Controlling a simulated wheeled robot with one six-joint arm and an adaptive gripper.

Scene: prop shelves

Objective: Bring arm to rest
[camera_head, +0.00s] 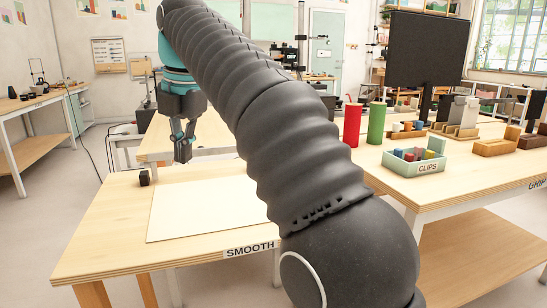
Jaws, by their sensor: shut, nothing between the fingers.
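My gripper (183,150) points down at the left of centre, above the back edge of a wooden table marked SMOOTH (110,225). Its fingers are together with nothing between them. My dark ribbed arm crosses the view from the lower right to the upper left and hides part of the table and the room behind. The gripper appears apart from the tabletop.
A pale flat sheet (195,212) and a small black block (144,178) lie on the SMOOTH table.

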